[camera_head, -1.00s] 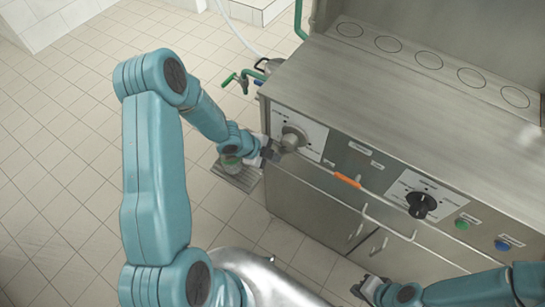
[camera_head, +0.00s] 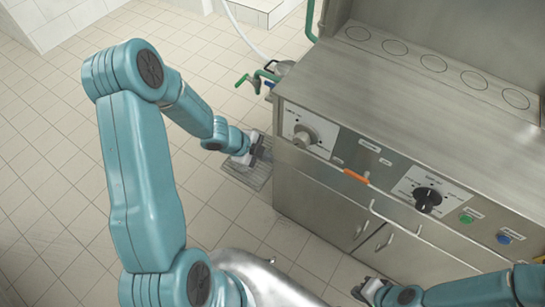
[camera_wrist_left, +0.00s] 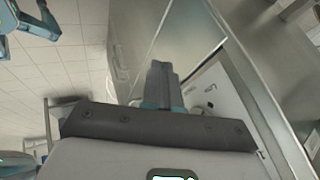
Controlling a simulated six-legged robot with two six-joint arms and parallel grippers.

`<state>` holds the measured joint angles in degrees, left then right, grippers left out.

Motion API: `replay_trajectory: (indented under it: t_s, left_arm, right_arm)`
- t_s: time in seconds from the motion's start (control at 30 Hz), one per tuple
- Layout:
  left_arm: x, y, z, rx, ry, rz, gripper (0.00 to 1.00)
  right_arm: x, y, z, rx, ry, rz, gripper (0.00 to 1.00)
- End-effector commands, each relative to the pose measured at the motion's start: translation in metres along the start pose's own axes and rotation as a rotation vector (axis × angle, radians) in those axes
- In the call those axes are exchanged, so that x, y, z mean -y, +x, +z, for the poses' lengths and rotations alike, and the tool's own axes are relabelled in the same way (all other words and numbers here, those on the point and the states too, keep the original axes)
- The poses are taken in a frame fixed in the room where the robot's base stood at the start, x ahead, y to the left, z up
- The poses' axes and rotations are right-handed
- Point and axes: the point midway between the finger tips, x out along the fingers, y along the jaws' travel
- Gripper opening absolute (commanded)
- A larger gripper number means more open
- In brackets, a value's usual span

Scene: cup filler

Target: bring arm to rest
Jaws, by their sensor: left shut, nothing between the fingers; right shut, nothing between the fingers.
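My left gripper (camera_head: 258,150) is shut and empty in the head view. It is left of the steel machine's front panel, apart from the grey knob (camera_head: 305,136). In the left wrist view its closed fingers (camera_wrist_left: 161,80) show in the middle, with the machine's front (camera_wrist_left: 225,100) behind and to the right. My right gripper (camera_head: 361,288) is at the bottom of the head view, in front of the cabinet doors. It is shut and empty.
The machine (camera_head: 400,90) has a black knob (camera_head: 428,199), a green button (camera_head: 466,219), a blue button (camera_head: 503,239) and an orange-gripped handle (camera_head: 355,176). A floor grate (camera_head: 250,178) lies below my left gripper. Green-handled taps (camera_head: 262,78) stand at its left corner. Tiled floor at left is clear.

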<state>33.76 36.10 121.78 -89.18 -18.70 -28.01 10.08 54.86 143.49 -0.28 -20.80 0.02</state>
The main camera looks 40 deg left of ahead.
Motion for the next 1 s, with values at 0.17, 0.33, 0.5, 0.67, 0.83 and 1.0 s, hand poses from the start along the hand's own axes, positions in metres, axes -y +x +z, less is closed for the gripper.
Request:
replay_trajectory:
  t_s: [0.17,0.33,0.5,0.67,0.83,1.0]
  left_arm:
    - [0.000,-0.021,0.000,0.000,-0.001,0.000,0.00]
    - [-0.002,-0.024,0.001,-0.001,0.000,0.001,0.00]
    - [-0.002,-0.020,-0.010,-0.016,0.021,0.008,0.00]
    - [-0.025,0.013,-0.062,-0.106,0.057,0.098,0.00]
    - [-0.086,0.049,-0.130,-0.139,-0.253,0.244,0.00]
    - [-0.152,0.061,-0.158,0.008,-0.741,0.366,0.00]
  right_arm:
    - [0.003,-0.009,0.000,0.000,0.000,0.000,0.00]
    - [0.003,-0.009,0.000,0.000,0.000,0.000,0.00]
    - [0.003,-0.009,0.000,0.000,0.000,0.000,0.00]
    - [0.003,-0.009,0.000,0.001,0.000,0.000,0.00]
    - [0.003,-0.009,0.000,0.000,0.000,0.000,0.00]
    - [0.003,-0.009,0.000,0.000,0.000,0.000,0.00]
